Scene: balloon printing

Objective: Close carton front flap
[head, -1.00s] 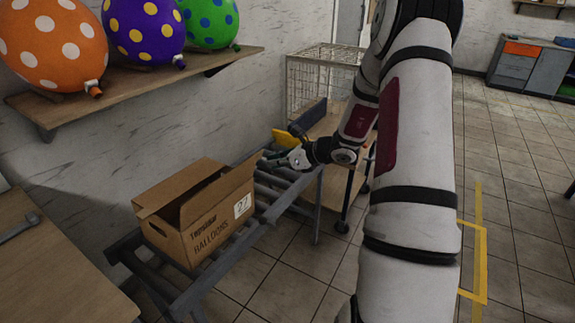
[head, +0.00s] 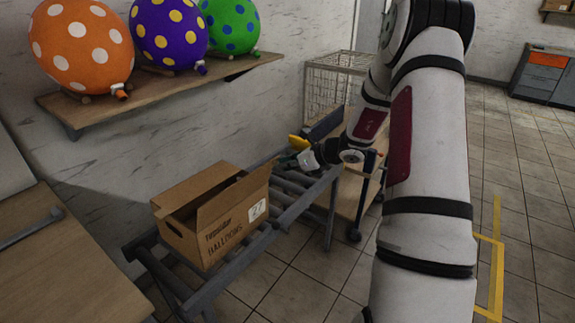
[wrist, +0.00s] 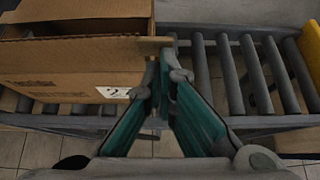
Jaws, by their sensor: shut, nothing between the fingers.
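The cardboard carton (head: 188,237) stands on the roller conveyor, with printed lettering and a white number label on its side. Its top is partly open, with a dark gap. One raised flap (head: 233,197) stands along the side nearest the camera. Another flap (head: 192,187) lies nearly level at the far side. In the wrist view the carton (wrist: 60,75) fills the upper left. My gripper (head: 284,162) is above the rollers, just beyond the carton's right end. In the wrist view my gripper's teal fingers (wrist: 164,62) converge, shut and empty, close to the carton's right corner; contact is unclear.
The roller conveyor (head: 290,205) has bare rollers right of the carton. A yellow piece (head: 298,142) sits at its far end. A wire cage (head: 335,80) stands behind. A shelf (head: 150,97) with balloons is on the wall. A wooden table (head: 60,270) is at left.

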